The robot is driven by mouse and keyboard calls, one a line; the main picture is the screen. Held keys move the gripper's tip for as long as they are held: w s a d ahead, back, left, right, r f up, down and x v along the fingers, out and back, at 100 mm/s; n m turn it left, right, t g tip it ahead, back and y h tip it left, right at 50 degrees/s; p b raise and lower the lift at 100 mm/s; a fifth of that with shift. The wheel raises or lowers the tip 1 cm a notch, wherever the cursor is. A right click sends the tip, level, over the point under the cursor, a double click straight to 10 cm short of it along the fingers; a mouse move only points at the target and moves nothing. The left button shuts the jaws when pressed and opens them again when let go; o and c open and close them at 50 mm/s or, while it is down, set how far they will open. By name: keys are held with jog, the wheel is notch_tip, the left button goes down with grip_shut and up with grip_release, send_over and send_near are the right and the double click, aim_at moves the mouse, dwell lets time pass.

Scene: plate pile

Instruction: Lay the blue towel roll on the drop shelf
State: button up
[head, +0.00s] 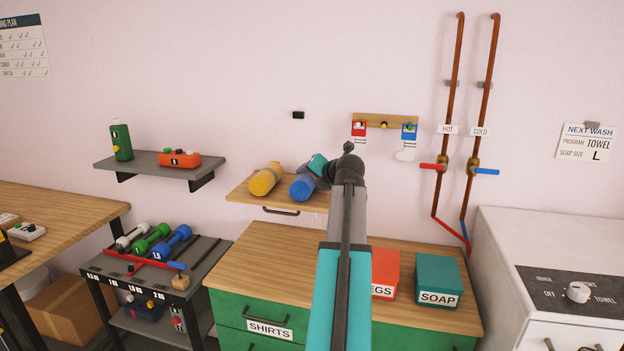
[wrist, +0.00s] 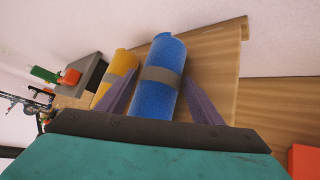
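The blue towel roll (head: 303,187), with a grey band, is at the wooden shelf (head: 242,193) on the wall, just right of the yellow roll (head: 265,178). This shelf, with a dark handle below its front edge, looks like the drop shelf. My gripper (head: 316,173) is at the blue roll, partly hidden by my arm. In the wrist view the blue roll (wrist: 155,98) lies between my two fingers (wrist: 161,76), whose tips are close to its sides. Whether they press on it, or whether the roll rests fully on the shelf, I cannot tell.
A grey shelf (head: 140,164) with a green bottle and an orange box is at the left. Below stand a dumbbell rack (head: 205,262) and a green-drawer cabinet (head: 260,250) with red and teal boxes. A peg rail (head: 400,121) and pipes are at the right.

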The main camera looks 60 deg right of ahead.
jog(key=shift+s+a+r, duration=0.1)
jog(key=shift+r, duration=0.05)
jog(key=b+v, duration=0.2)
jog(key=v, duration=0.9)
jog(key=shift+s+r, duration=0.15)
jog(key=shift+s, duration=0.15)
jog(key=shift+a, duration=0.15)
dwell(0.6)
